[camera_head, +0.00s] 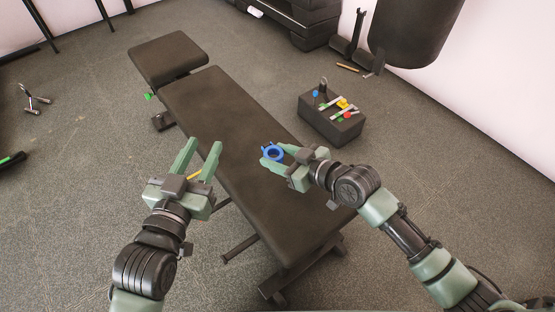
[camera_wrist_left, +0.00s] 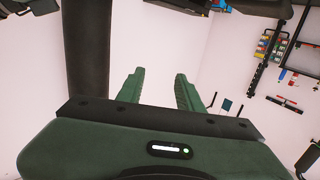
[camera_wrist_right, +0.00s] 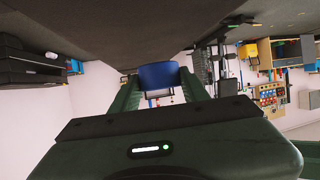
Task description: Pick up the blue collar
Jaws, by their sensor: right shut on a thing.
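The blue collar (camera_head: 273,152) is a small ring held at the fingertips of my right gripper (camera_head: 275,156), over the dark bench in the head view. In the right wrist view the collar (camera_wrist_right: 159,75) sits between the two green fingers, which are shut on it. My left gripper (camera_head: 202,158) is open and empty, its fingers spread over the left edge of the bench. In the left wrist view its fingers (camera_wrist_left: 160,90) stand apart with nothing between them.
The padded bench (camera_head: 215,105) runs diagonally through the middle, its top bare. A dark box (camera_head: 332,118) with several coloured items stands on the floor right of it. A punching bag (camera_head: 415,25) hangs at the upper right. Open floor lies left of the bench.

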